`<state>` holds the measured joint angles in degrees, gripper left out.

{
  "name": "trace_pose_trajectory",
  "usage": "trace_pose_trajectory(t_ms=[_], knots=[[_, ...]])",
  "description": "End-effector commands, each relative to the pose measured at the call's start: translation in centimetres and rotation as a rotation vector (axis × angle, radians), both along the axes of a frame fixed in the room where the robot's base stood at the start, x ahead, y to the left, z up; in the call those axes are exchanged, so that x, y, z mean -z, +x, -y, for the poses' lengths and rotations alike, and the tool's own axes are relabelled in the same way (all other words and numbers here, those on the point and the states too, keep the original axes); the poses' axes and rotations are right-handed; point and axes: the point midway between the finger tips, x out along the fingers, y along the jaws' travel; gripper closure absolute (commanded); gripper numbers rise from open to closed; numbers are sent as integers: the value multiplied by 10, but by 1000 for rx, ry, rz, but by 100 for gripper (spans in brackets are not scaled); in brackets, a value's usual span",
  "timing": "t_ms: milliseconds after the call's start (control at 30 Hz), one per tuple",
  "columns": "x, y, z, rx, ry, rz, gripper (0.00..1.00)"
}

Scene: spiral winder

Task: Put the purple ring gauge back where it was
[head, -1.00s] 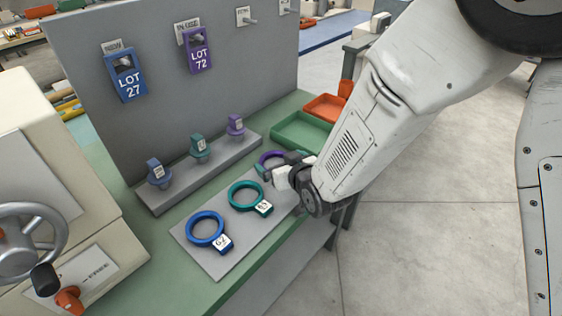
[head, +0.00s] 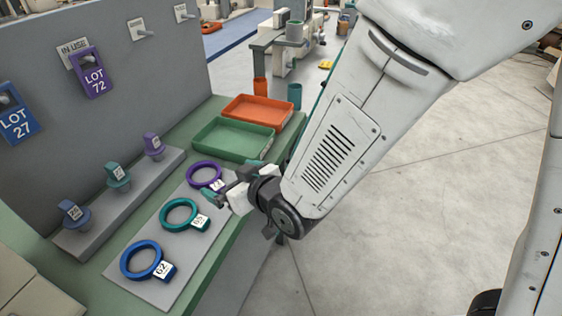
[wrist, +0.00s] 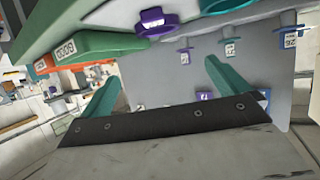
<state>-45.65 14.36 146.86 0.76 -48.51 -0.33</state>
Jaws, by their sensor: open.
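The purple ring gauge (head: 189,177) lies flat at the far end of a grey mat (head: 150,287), beside the green tray. Its label end is partly hidden by my gripper. It also shows at the top of the wrist view (wrist: 153,20). My gripper (head: 234,182) is open and empty, just to the right of the purple ring gauge in the head view; whether it touches the ring I cannot tell. Both teal fingers (wrist: 165,70) are apart in the wrist view with nothing between them. A teal ring gauge (head: 166,213) and a blue ring gauge (head: 127,262) lie nearer on the mat.
Purple, teal and blue plug gauges stand on a grey rail (head: 95,226) by the upright panel (head: 110,110). Lot tags (head: 94,75) and empty pegs (head: 143,31) are on the panel. A green tray (head: 232,150) and an orange tray (head: 258,121) sit beyond the mat.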

Motion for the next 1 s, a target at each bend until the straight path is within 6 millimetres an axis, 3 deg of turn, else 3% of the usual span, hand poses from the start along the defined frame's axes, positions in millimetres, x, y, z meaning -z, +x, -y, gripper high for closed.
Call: trace_pose_trajectory(t_ms=[167, 267, 367, 467, 567, 667, 800, 900, 1000], knots=[[-1, 1, 0, 1, 0, -1, 0], [-6, 8, 10, 25, -16, -18, 0], [-19, 22, 39, 84, -62, -71, 0], [-37, 34, 88, 176, -132, -162, 0], [-57, 33, 147, 277, -205, -278, 0], [-76, 17, 204, 373, -268, -404, 0], [-102, -28, 278, 503, -336, -593, 0], [-118, -73, 319, 585, -371, -726, 0], [-132, -116, 346, 648, -393, -842, 0]])
